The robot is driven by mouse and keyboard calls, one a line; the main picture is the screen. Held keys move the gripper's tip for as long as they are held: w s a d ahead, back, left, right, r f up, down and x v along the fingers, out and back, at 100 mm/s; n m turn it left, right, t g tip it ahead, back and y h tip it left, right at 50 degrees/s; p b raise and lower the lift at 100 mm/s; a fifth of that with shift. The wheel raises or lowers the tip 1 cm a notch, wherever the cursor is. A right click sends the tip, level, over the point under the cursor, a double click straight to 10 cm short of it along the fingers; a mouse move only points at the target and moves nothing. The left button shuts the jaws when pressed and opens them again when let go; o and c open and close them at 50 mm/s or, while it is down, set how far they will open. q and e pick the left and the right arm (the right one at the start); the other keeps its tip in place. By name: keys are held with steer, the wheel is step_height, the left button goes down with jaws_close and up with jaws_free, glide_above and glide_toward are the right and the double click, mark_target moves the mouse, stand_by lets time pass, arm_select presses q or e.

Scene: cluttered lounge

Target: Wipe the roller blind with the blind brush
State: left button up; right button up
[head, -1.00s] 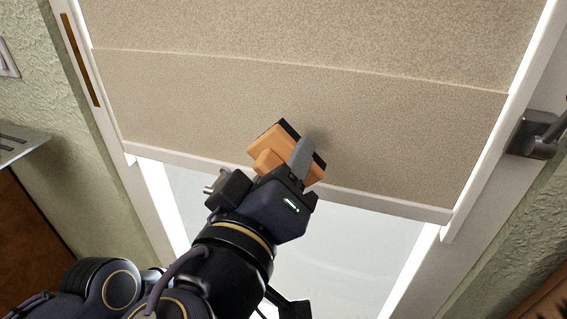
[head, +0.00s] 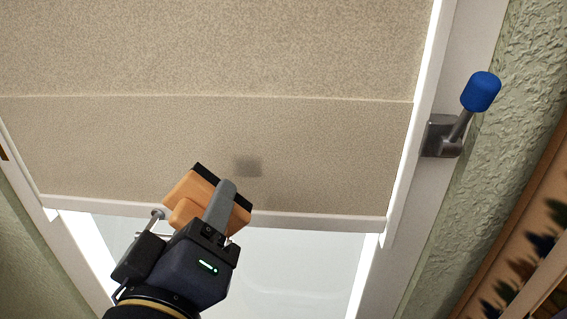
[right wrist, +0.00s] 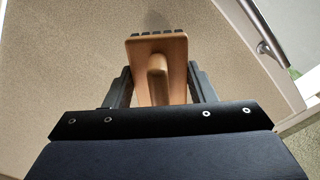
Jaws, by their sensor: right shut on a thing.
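The beige roller blind (head: 120,135) hangs over the window, with a pale bottom bar. A dark grey patch (head: 248,166) shows on its lower part; I cannot tell whether it is dirt or shadow. My right gripper (head: 192,216) is shut on the blind brush (head: 188,193), an orange wooden block with a dark bristle edge. The brush is in front of the blind's lower edge, below and left of the patch. I cannot tell whether its bristles touch the blind. In the right wrist view the brush (right wrist: 146,48) sits between the two fingers (right wrist: 160,88). My left gripper is not in view.
A window handle with a blue grip (head: 481,91) stands out from the frame right of the blind. Bare window pane (head: 300,265) shows below the blind.

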steer(key=b, duration=0.2)
glide_toward(232, 167)
steer(key=shift+w, duration=2.1)
steer(key=shift+w+d+b, duration=0.1)
steer(key=shift+w+b, duration=0.35)
steer(key=shift+w, duration=0.65)
